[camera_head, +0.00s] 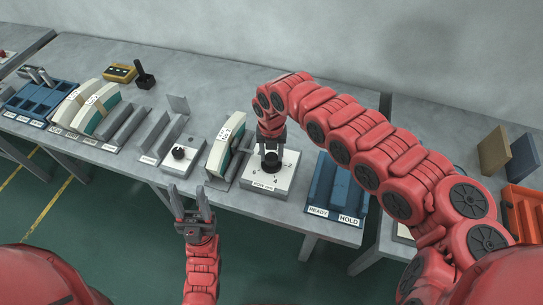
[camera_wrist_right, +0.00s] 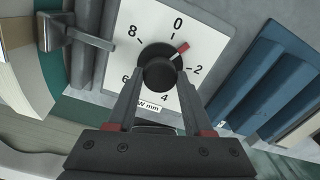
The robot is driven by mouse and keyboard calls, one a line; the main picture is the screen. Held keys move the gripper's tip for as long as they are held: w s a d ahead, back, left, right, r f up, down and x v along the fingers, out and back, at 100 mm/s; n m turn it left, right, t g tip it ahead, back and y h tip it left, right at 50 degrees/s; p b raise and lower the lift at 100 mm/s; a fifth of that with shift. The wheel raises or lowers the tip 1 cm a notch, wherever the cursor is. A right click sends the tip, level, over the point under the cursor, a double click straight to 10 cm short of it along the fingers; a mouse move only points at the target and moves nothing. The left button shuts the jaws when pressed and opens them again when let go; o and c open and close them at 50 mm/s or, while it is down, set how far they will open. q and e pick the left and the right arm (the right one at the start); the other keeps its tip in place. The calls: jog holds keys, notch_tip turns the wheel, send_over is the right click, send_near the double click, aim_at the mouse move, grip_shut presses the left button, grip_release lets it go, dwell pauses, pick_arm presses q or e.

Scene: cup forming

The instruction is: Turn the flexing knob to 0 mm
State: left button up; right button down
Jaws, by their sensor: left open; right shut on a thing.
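The flexing knob is a black round knob (camera_wrist_right: 160,74) on a white square dial plate (camera_wrist_right: 205,28) numbered 0, 2, 4, 6 and 8. Its red pointer mark (camera_wrist_right: 184,47) lies between 0 and 2, roughly midway. In the head view the dial unit (camera_head: 284,178) stands near the front edge of the middle table. My right gripper (camera_head: 269,148) reaches down from above and is shut on the knob, one finger on each side in the right wrist view (camera_wrist_right: 160,88). My left gripper (camera_head: 193,208) is open and empty in front of the table edge, left of the dial.
A cream and green curved piece (camera_head: 222,148) stands just left of the dial unit. A second black knob (camera_head: 179,153) sits on a plate further left. Blue READY and HOLD trays (camera_head: 348,193) stand to the right. The table behind the dial is mostly bare.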

aim_at(271, 157)
jog(key=n, duration=0.2)
jog(key=shift+n, duration=0.3)
jog(key=shift+n+b, duration=0.35)
jog(key=shift+n, duration=1.05)
jog(key=shift+c, duration=1.5)
grip_release()
notch_tip(271, 157, up, 18)
jog(key=p, duration=1.6)
jog(key=shift+f, duration=0.25)
